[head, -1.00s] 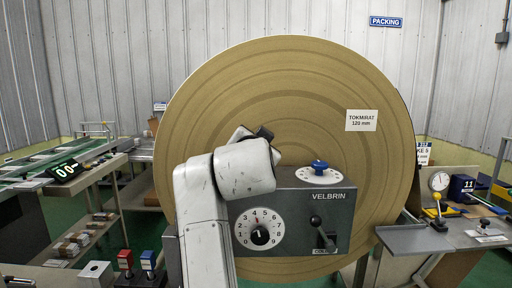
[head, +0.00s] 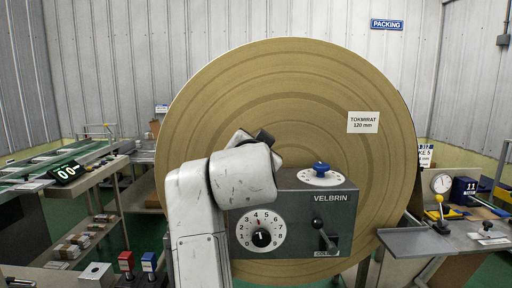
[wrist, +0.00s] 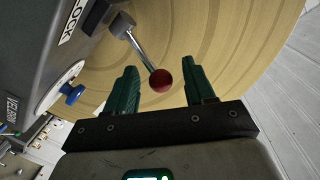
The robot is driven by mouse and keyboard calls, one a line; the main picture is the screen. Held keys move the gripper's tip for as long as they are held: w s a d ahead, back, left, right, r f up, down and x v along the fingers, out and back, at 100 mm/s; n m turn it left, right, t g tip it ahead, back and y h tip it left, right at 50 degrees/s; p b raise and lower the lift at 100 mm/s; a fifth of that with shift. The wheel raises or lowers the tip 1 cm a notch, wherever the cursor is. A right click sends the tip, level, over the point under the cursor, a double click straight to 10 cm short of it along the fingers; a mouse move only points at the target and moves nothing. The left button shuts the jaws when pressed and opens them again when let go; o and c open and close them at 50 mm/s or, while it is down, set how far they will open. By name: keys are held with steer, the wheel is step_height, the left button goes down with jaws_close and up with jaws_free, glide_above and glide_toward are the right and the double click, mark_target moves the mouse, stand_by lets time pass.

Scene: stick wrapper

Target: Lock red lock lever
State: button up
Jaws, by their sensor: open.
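The red lock lever's round red knob (wrist: 161,80) shows in the wrist view, at the end of a metal rod (wrist: 141,48). The rod runs from a grey pivot on the dark grey machine housing (wrist: 45,45), close to a "LOCK" label (wrist: 71,22). My gripper (wrist: 159,66) is open. Its two green fingers stand on either side of the knob, which appears between them, nearer the left finger in the picture. I cannot tell whether either finger touches it. In the head view my arm hides the red lever and my gripper.
The large brown roll (head: 290,75) stands close behind the housing. On the housing are a blue knob (head: 321,167), a numbered dial (head: 262,235) and a black-knobbed lever (head: 322,235). A grey side table (head: 420,240) is at the right. Red and blue boxes stand lower left.

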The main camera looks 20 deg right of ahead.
steer(key=v, duration=0.8)
steer(key=shift+b, duration=0.35)
steer(key=shift+s, duration=0.15)
